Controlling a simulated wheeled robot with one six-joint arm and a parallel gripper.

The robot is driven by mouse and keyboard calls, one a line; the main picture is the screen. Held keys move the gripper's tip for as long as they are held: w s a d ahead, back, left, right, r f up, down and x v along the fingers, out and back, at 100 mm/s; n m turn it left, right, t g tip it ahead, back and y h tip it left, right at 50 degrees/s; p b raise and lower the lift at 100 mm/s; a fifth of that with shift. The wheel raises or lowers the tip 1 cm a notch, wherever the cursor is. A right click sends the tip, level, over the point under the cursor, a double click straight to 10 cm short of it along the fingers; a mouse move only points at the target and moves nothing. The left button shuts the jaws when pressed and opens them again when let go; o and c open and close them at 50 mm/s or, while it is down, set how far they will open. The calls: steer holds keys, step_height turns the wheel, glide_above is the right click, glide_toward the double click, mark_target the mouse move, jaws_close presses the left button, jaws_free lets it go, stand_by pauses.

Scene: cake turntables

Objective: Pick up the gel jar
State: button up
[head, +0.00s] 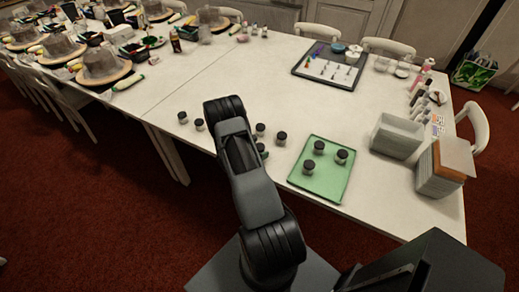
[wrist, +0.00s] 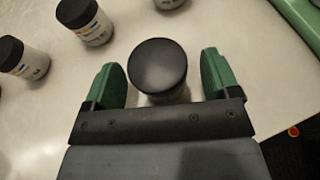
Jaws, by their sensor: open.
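A gel jar with a round black lid (wrist: 158,64) and a pale body stands between the two green-padded fingers of my gripper (wrist: 160,78) in the wrist view. The fingers are open, one on each side, with small gaps to the lid.
A green tray (head: 328,187) holding 3 jars lies right of my arm, and its edge shows in the wrist view (wrist: 302,18). White bins (head: 397,137) and a box of cards (head: 442,170) stand farther right. A dark board (head: 302,66) lies at the back.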

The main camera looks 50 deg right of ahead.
steer(key=shift+d+f, duration=0.25)
steer(key=shift+d, duration=0.25)
steer(key=shift+c, duration=0.3)
steer(key=c, duration=1)
steer(key=shift+r, duration=0.1)
